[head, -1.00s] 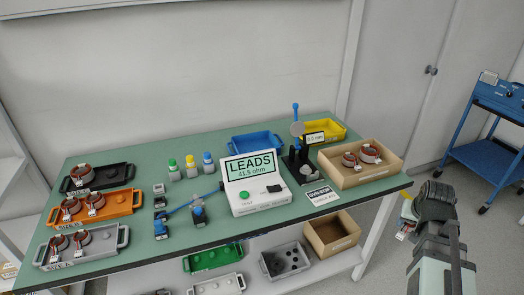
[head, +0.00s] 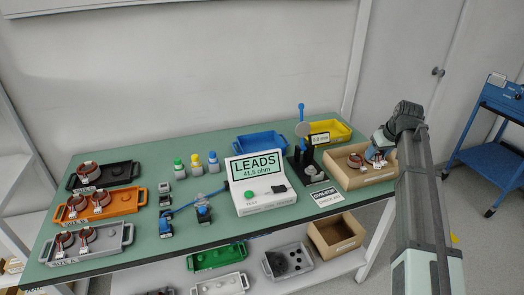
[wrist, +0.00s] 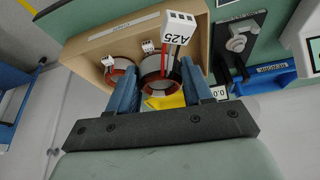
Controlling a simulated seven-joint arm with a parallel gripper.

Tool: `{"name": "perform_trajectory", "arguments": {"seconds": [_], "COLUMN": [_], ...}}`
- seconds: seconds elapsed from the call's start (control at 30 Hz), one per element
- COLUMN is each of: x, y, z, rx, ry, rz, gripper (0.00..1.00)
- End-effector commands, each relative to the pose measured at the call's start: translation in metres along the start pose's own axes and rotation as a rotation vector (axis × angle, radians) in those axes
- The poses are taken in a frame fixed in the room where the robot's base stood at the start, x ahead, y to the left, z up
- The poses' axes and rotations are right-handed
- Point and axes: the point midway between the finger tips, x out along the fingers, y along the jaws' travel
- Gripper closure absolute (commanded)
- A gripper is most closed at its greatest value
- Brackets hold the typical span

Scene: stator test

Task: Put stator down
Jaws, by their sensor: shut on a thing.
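My gripper (head: 379,147) is over the right part of the cardboard box (head: 348,183), at the table's right end. In the wrist view its blue fingers (wrist: 160,88) are shut on a copper-wound stator (wrist: 158,70), with a white connector (wrist: 178,27) marked A25 hanging on red and dark leads. A stator (wrist: 120,72) with a white tag lies in the box, left of the held one in the wrist view; it also shows in the head view (head: 355,160). A second tag shows behind the held stator. Whether the held stator touches the box floor cannot be told.
The LEADS tester (head: 262,190) stands left of the box, with a dark gauge stand (head: 303,160) between them. Yellow (head: 331,130) and blue (head: 262,143) bins are behind. Grey (head: 85,243), orange (head: 100,208) and black (head: 103,176) stator trays are at the left.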

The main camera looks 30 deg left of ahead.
Motion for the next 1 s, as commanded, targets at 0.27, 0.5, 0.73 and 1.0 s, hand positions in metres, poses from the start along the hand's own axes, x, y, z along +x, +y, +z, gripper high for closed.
{"name": "perform_trajectory", "arguments": {"seconds": [0.27, 0.5, 0.73, 1.0], "x": [-0.018, -0.036, -0.043, 0.005], "y": [-0.043, -0.096, -0.160, -0.247], "z": [-0.124, -0.215, -0.293, -0.339], "rx": [-0.259, -0.482, -0.742, -1.168], "ry": [0.002, 0.002, 0.001, -0.002], "rz": [-0.107, -0.199, -0.308, -0.489], "gripper": [0.90, 0.90, 0.90, 0.90]}}
